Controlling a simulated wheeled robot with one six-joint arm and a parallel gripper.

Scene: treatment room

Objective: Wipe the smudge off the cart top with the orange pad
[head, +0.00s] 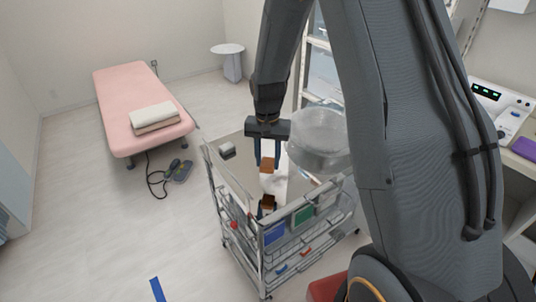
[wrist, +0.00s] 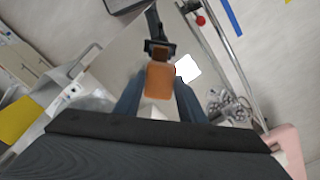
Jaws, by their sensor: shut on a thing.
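My gripper (head: 267,161) is shut on the orange pad (head: 267,167) and holds it above the shiny cart top (head: 232,171). The pad also shows between the fingers in the wrist view (wrist: 159,80). A mirrored image of pad and gripper shows in the cart top below, with a gap between, so the pad looks clear of the surface. I cannot make out the smudge for certain; pale patches on the metal may be reflections.
A small grey item (head: 227,149) sits at the cart's far left corner. A clear round container (head: 318,140) is right of my gripper, partly behind my arm. The cart has rails and lower shelves with coloured items. A pink bed (head: 128,90) stands back left. Open floor lies left.

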